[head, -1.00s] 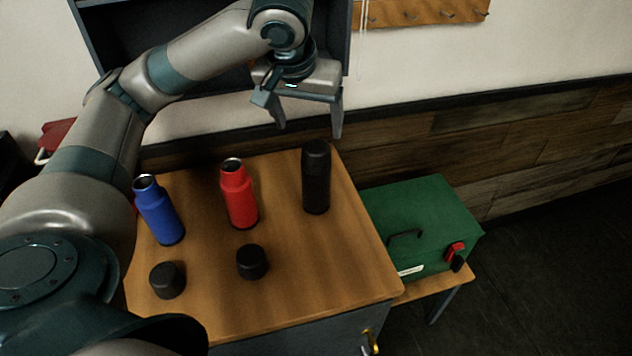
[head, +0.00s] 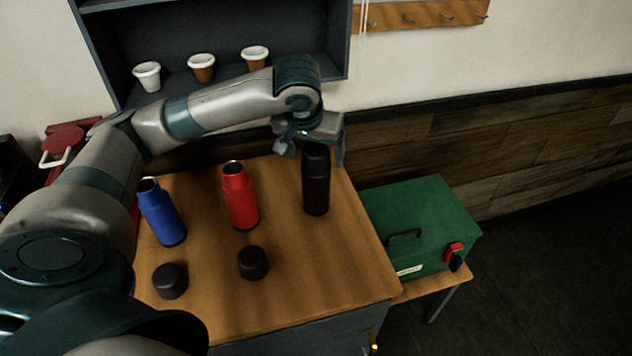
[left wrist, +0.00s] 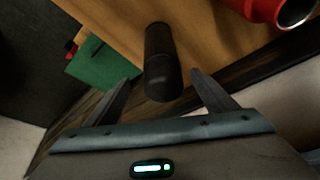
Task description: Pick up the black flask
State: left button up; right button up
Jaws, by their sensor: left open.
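The black flask (head: 316,186) stands upright with its black cap on, near the back right of the wooden cabinet top. My left gripper (head: 312,157) is open above and just behind the flask's top, partly overlapping it in the head view. In the left wrist view the flask (left wrist: 160,62) lies ahead of and between the two open fingers (left wrist: 160,88), its capped end nearest. Nothing is held. My right gripper is not in view.
A red flask (head: 240,196) and a blue flask (head: 162,213) stand open to the left. Two black caps (head: 170,281) (head: 253,263) sit in front of them. A green toolbox (head: 420,225) stands on a lower bench at right. Shelf cups (head: 202,68) are behind my arm.

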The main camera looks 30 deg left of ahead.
aim_at(316, 181)
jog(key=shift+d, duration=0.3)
pick_arm(q)
jog(key=shift+w+a+f+p, duration=0.15)
jog(key=shift+w+f+p, duration=0.1)
jog(key=shift+f+p, duration=0.15)
jog(key=p+x, duration=0.1)
jog(key=x, duration=0.2)
jog(key=shift+w+a, duration=0.1)
jog(key=shift+a, duration=0.05)
jog(key=shift+w+f+p, duration=0.2)
jog(key=shift+f+p, duration=0.1)
jog(key=shift+f, duration=0.25)
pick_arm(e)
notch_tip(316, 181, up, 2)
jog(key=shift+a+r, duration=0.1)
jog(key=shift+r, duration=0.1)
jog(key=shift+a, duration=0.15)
pick_arm(q)
jog(key=shift+a, duration=0.1)
jog(key=c, duration=1.8)
jog(key=shift+w+r, duration=0.1)
jog(key=shift+r, duration=0.05)
